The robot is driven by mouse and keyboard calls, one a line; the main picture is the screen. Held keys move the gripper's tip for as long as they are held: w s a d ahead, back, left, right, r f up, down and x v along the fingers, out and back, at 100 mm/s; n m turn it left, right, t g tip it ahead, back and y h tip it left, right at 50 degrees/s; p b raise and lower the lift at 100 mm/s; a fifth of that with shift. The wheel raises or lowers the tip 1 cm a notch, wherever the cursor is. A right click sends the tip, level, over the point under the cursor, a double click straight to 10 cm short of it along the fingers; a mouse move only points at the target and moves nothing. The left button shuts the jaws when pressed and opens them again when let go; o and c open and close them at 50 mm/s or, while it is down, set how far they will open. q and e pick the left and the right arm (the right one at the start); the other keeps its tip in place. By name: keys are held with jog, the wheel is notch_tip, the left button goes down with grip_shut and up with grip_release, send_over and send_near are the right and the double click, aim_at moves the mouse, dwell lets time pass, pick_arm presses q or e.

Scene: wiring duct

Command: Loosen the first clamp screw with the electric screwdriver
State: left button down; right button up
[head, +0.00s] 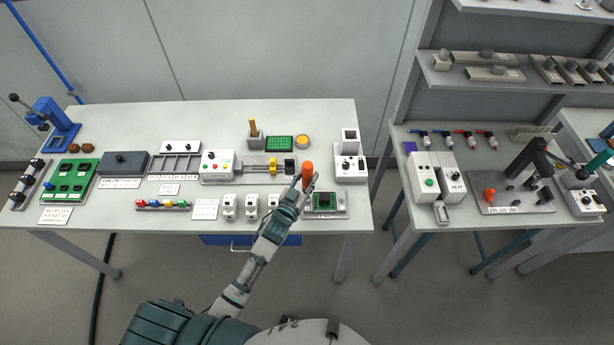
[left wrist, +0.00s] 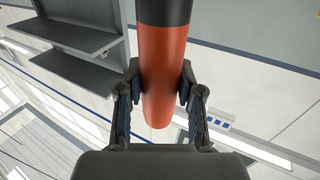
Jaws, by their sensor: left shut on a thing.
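My left gripper (head: 306,188) is shut on the electric screwdriver (head: 308,172), above the right part of the long table. The screwdriver has an orange body; in the left wrist view its orange handle (left wrist: 163,75) has a black section at the top. There the two fingers of my left gripper (left wrist: 160,92) press on it from both sides. The screwdriver's tip does not show in either view. A green board in a grey fixture (head: 325,203) lies just right of and below the gripper. I cannot make out which part is the first clamp screw. My right gripper is not in view.
A grey box with coloured buttons (head: 217,163) and a rail with yellow parts stand left of the gripper. Several white blocks (head: 230,207) line the front edge. A white station (head: 350,172) stands at right. A second bench (head: 420,225) lies beyond a gap.

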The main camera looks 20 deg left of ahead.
aim_at(304, 170)
pick_arm(q)
jog(key=shift+s+f, duration=0.1)
jog(key=shift+f, duration=0.3)
dwell(0.3)
jog(key=shift+r+p, duration=0.1)
jog(key=shift+p, duration=0.25)
jog(key=shift+r+p, duration=0.5)
jog(key=shift+p, duration=0.05)
jog(key=r+p, duration=0.3)
jog(key=shift+w+r, duration=0.2)
jog(key=shift+r, duration=0.05)
jog(key=shift+r+p, duration=0.75)
jog(key=shift+r, duration=0.25)
